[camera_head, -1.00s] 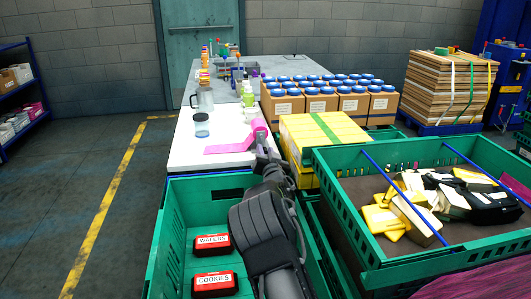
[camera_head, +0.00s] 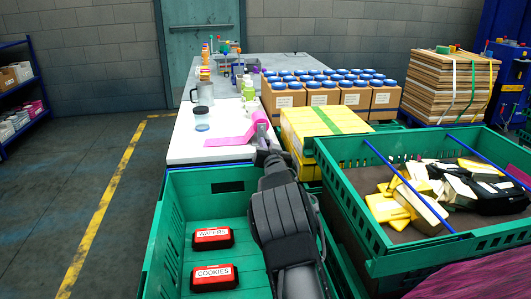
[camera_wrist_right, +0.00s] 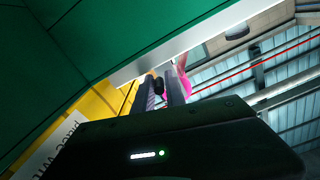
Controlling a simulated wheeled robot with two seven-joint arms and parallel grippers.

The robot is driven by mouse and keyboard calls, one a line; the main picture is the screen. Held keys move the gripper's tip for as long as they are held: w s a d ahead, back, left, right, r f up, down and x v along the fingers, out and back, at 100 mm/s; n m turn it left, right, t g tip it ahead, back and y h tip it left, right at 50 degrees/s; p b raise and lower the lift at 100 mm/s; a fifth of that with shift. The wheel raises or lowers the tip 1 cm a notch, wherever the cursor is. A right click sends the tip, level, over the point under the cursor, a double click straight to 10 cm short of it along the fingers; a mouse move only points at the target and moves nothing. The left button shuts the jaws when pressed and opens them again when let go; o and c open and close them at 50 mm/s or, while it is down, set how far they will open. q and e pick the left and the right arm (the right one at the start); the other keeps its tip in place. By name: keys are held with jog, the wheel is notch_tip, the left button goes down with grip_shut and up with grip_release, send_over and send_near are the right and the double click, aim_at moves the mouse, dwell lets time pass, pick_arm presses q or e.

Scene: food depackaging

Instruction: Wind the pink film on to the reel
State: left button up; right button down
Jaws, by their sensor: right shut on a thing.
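My right gripper (camera_head: 263,150) is at the near side of the reel. In the right wrist view its two fingers (camera_wrist_right: 160,88) are closed on a small dark knob (camera_wrist_right: 158,83), apparently the reel's handle. Pink material (camera_wrist_right: 184,82) shows just beyond the fingers. The join between knob and reel is hidden. My left gripper is not in view.
A jar with a dark lid (camera_head: 201,119) and a grey mug (camera_head: 203,93) stand on the table behind the film. A green crate (camera_head: 160,215) with black-and-red packs is in front. Yellow boxes (camera_head: 305,128) stand close on the right.

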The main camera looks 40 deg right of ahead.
jog(key=shift+s+d+f+n+b, duration=0.25)
jog(key=shift+d+n+b, duration=0.2)
jog(key=shift+b, duration=0.3)
jog(key=shift+s+d+r+n+b, duration=0.1)
jog(key=shift+d+r+n+b, duration=0.2)
jog(key=shift+n, duration=0.25)
jog(key=shift+r+n, duration=0.35)
jog(key=shift+n, duration=0.25)
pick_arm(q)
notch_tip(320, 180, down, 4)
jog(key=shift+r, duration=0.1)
pick_arm(e)
jog(key=c, duration=1.5)
grip_release()
jog(key=shift+s, duration=0.1)
jog(key=shift+o, duration=0.2)
jog(key=shift+a, duration=0.1)
jog(key=shift+s, duration=0.1)
pick_arm(q)
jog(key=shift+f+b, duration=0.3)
jog(key=shift+b, duration=0.1)
pick_arm(e)
jog(key=v, duration=0.7)
jog(key=shift+s, duration=0.2)
